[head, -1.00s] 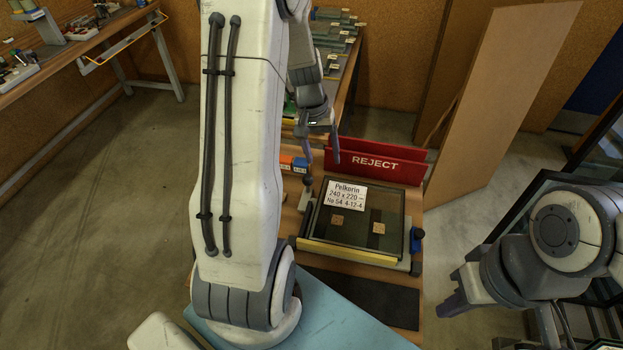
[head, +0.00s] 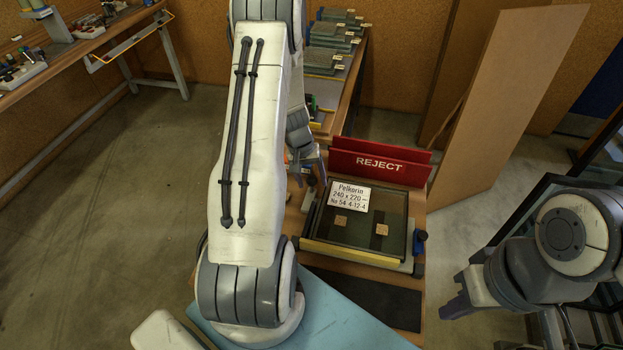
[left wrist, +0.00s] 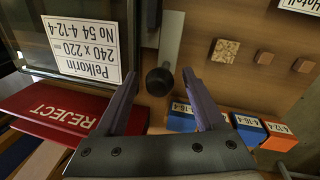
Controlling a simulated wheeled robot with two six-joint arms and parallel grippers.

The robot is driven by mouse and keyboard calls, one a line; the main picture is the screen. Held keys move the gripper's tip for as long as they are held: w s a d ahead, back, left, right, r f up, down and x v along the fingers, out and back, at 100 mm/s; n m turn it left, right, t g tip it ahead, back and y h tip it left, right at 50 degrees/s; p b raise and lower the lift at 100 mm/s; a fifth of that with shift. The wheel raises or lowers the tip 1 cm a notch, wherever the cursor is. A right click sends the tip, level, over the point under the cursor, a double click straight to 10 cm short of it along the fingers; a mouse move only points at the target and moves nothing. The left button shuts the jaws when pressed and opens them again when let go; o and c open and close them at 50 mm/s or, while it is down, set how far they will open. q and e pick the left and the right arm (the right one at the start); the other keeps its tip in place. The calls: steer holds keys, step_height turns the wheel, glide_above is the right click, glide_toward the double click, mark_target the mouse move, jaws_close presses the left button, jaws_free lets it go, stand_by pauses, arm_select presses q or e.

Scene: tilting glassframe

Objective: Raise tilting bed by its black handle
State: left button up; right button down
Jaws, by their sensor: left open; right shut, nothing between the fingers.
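The tilting bed (head: 318,247) stands on the wooden bench, with a yellow strip along its near edge. A dark-framed glass pane labelled Pelkorin (head: 349,195) lies on it. In the left wrist view the black handle is a round knob (left wrist: 159,82) beside the bed, on a grey metal bar. My left gripper (left wrist: 160,77) is open, its two fingertips on either side of the knob's picture position; I cannot tell whether they touch it. In the head view my left gripper (head: 316,168) is partly hidden by my arm. My right gripper (head: 455,304) is shut and empty, off the bench's right side.
A red REJECT rack (head: 380,167) stands behind the bed. A black mat (head: 375,302) lies in front of the bed. A large brown board (head: 505,100) leans at the back right.

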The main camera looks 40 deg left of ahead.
arm_select(q)
steer(key=shift+f, duration=0.15)
jaws_close()
stand_by(1.4)
